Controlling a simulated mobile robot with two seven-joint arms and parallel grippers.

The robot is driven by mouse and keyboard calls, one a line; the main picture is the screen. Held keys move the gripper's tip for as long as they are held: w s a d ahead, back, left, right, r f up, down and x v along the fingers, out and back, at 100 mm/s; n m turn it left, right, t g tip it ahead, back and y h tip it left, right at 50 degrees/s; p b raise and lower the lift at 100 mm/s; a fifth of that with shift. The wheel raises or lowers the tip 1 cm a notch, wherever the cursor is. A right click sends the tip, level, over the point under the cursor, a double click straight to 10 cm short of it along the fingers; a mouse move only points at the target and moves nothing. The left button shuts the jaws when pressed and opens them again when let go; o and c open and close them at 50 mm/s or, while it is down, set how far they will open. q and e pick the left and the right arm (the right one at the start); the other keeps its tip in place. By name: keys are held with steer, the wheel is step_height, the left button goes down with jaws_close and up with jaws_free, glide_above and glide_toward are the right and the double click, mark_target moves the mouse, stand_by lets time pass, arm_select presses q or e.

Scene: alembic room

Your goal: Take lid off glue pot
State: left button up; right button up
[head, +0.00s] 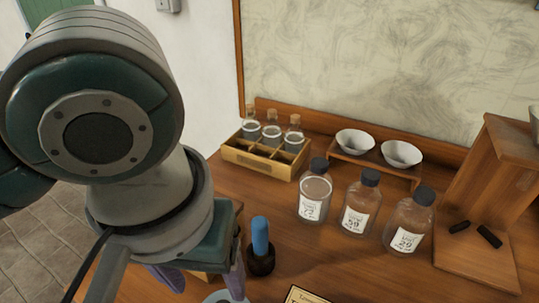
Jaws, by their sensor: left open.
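My left gripper (204,284) is at the lower left, seen from above and partly hidden by my own arm. Its two grey-purple fingers are apart over the front left part of the table. I cannot make out anything held between them. No thing shows clearly as the glue pot or its lid; my arm covers part of the table there. A pale round rim (224,297) is cut off by the bottom edge just under the fingers; I cannot tell what it belongs to. My right gripper is not in view.
A blue-handled tool stands in a small dark holder (261,264) just right of the fingers. Labelled jars (314,194) and bottles (357,205) stand mid-table. Behind are a wooden vial rack (262,165) and white bowls (355,141). A wooden stand (480,190) is at right.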

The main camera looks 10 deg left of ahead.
arm_select(q)
step_height(320, 180, down, 5)
steer(key=shift+w+a+r+b, duration=0.1)
steer(key=shift+a+r+b, duration=0.05)
steer(key=shift+b, duration=0.2)
steer(key=f, duration=0.2)
steer(key=w+f+b, duration=0.1)
steer(key=f, duration=0.2)
steer(key=shift+w+f, duration=0.1)
steer(key=shift+f, duration=0.05)
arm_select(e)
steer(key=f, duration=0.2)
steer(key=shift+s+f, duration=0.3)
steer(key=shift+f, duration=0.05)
arm_select(q)
jaws_close()
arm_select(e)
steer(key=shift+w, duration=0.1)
